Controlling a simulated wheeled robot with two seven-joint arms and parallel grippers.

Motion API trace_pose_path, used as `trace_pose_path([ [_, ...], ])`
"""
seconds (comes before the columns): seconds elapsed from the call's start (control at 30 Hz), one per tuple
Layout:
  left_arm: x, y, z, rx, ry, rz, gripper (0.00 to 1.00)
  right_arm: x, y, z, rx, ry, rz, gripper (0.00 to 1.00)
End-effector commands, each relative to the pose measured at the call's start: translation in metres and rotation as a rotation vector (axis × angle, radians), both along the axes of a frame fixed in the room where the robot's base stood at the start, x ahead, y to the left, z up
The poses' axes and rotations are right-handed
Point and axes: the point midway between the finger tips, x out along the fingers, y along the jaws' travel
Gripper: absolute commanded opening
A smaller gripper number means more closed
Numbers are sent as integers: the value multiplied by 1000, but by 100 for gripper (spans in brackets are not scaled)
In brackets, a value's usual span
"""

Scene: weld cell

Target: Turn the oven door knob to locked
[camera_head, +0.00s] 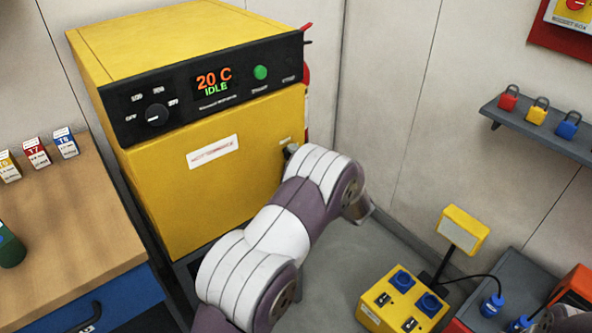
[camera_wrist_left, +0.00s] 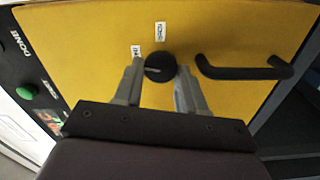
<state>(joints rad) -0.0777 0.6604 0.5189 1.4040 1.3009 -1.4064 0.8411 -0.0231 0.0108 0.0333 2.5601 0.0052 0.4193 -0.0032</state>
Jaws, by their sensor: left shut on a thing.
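The oven door knob (camera_wrist_left: 160,67) is a round black knob with a pale pointer line on the yellow oven door. The line lies roughly sideways in the left wrist view, its visible end toward the left finger. Two small white labels sit beside the knob, one above it (camera_wrist_left: 160,31) and one at its upper left (camera_wrist_left: 136,51); their print is too small to read surely. My left gripper (camera_wrist_left: 161,72) is shut on the knob, one finger on each side. In the head view my arm mostly hides the knob and fingers. My right gripper is not in view.
A black bar handle (camera_wrist_left: 245,71) sticks out from the door right of the knob. The oven panel (camera_head: 205,88) reads 20 C IDLE, with a dial and green button. A workbench (camera_head: 75,215) stands left; a yellow socket box (camera_head: 403,302) and padlock shelf (camera_head: 545,128) are right.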

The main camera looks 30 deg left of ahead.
Motion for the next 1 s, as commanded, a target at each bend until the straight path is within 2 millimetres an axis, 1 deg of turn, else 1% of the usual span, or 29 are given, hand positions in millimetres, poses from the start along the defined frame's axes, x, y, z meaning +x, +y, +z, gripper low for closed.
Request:
trace_pose_path([
  [0.03, 0, 0, -6, -13, -28, 1, 10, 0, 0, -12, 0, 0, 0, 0],
  [0.3, 0, 0, -4, -61, -145, 1, 10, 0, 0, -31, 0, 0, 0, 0],
  [0.53, 0, 0, -2, -78, -185, 1, 10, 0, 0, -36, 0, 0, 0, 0],
  [0.97, 0, 0, -1, -81, -194, 1, 10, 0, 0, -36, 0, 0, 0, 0],
  [1.0, 0, 0, -1, -81, -194, 1, 47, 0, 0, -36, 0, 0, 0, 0],
])
